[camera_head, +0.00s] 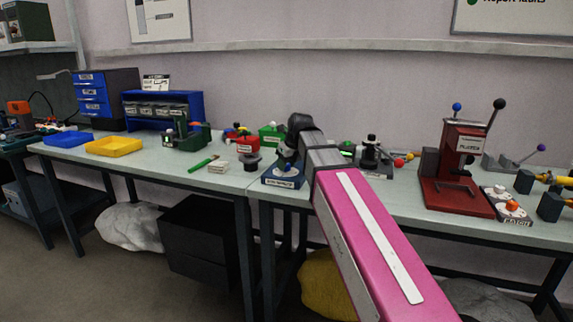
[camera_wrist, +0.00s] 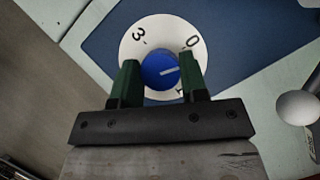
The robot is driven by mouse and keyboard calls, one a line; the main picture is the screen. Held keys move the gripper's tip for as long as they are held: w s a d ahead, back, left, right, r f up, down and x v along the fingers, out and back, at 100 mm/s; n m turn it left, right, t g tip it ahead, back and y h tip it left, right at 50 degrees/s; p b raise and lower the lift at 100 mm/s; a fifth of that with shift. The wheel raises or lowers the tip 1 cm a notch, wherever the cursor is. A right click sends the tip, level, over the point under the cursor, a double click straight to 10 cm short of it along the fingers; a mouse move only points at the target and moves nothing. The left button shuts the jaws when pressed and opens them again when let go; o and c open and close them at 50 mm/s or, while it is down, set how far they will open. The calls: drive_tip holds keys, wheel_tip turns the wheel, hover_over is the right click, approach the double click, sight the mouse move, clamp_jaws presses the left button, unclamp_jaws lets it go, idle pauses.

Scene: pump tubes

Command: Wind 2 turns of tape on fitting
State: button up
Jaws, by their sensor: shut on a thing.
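A round blue knob (camera_wrist: 158,72) with a white pointer line sits in the middle of a white dial (camera_wrist: 137,50) in the wrist view. The numbers 3, 0 and part of a 1 show on the dial. The pointer points right, between the 0 and the 1. My gripper (camera_wrist: 160,65) has its green fingers on either side of the knob and is shut on it. The dial is on a blue base (camera_head: 283,181), which shows in the head view under the end of my arm. My arm hides the fitting and tape, if they are there.
The blue base stands on a pale bench (camera_head: 231,184). A black fixture (camera_head: 371,155) stands to the right, then a red press (camera_head: 464,165). A pale ball (camera_wrist: 297,107) shows at the wrist view's right.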

drive_tip(key=shift+m+t+h, duration=0.4)
drive_tip(key=shift+m+h, duration=0.2)
drive_tip(key=shift+m, duration=1.2)
drive_tip(key=o, duration=0.8)
